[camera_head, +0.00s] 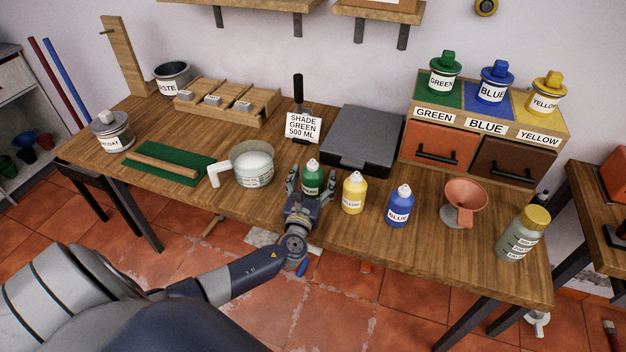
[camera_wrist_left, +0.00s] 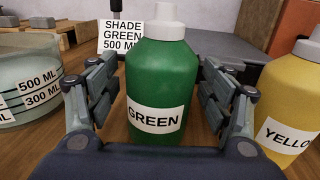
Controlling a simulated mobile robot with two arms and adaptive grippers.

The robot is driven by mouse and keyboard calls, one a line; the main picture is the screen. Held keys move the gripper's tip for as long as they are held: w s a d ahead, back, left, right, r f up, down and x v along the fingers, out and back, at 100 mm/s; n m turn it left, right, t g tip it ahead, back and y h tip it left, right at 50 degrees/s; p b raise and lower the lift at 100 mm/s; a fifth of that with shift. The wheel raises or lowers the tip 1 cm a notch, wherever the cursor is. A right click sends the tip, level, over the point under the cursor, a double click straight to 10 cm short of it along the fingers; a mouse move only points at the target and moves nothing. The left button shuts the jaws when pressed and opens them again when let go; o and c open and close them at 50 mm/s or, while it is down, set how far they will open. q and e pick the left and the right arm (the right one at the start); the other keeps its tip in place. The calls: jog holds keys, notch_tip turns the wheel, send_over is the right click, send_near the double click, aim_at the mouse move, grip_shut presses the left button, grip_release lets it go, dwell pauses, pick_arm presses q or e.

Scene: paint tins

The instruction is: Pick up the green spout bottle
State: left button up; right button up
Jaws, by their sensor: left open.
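The green spout bottle (camera_head: 312,179), with a white cap and a "GREEN" label, stands upright on the wooden table near its front edge. It also fills the middle of the left wrist view (camera_wrist_left: 163,85). My left gripper (camera_head: 305,184) is open, with one finger on each side of the bottle. In the left wrist view the open fingers (camera_wrist_left: 160,100) show gaps to the bottle on both sides. The lower part of the bottle is hidden by the gripper's palm. My right gripper is not in view.
A measuring jug (camera_head: 252,166) stands left of the green bottle. A yellow bottle (camera_head: 354,193) stands close on its right, and a blue bottle (camera_head: 400,206) farther right. A shade sign (camera_head: 302,126) and a grey flat box (camera_head: 362,138) are behind.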

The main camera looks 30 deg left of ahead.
pick_arm(q)
jog(key=c, duration=0.9)
jog(key=shift+o, duration=0.2)
jog(key=shift+r, duration=0.1)
jog(key=shift+r, duration=0.1)
